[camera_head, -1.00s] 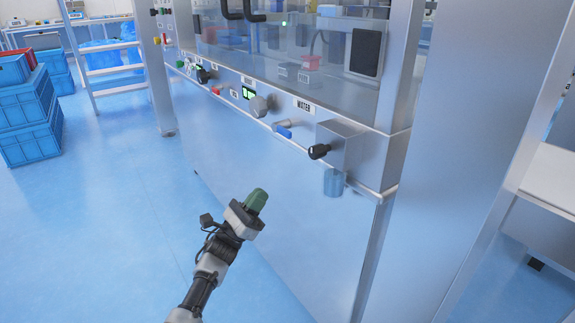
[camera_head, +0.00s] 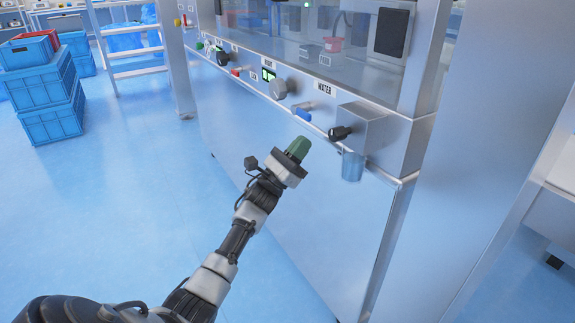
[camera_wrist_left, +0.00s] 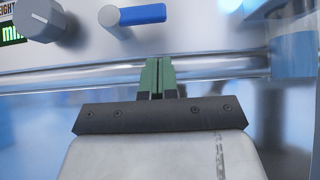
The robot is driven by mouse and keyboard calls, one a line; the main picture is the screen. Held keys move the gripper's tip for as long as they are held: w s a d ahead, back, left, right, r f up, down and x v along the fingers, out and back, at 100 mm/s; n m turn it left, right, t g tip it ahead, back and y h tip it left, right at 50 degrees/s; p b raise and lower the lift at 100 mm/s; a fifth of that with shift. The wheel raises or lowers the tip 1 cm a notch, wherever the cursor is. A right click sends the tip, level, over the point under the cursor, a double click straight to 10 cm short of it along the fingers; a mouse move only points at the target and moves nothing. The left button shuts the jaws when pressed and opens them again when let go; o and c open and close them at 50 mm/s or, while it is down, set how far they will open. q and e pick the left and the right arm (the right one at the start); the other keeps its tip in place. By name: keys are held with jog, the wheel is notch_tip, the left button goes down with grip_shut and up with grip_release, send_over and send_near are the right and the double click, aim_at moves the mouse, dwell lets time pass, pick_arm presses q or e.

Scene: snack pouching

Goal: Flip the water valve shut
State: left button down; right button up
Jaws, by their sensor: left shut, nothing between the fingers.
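The water valve is a small blue lever handle (camera_head: 302,115) on the steel machine's front panel, below the WATER label (camera_head: 325,89). In the left wrist view the blue handle (camera_wrist_left: 142,14) lies roughly level, pointing right from its metal stem at the top of the picture. My left gripper (camera_head: 299,148) is shut and empty, its green fingers below the valve and apart from the handle. In the left wrist view the fingertips (camera_wrist_left: 160,62) are together in front of the horizontal steel rail, below the handle. My right gripper is not in view.
A steel rail (camera_wrist_left: 215,66) runs along the panel's lower edge. A grey knob (camera_head: 278,89) sits left of the valve. A steel box with a black knob (camera_head: 340,132) juts out to the right. Blue crates (camera_head: 52,118) stand far left on open floor.

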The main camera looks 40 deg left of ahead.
aim_at(306, 112)
pick_arm(q)
jog(key=shift+r, duration=1.9)
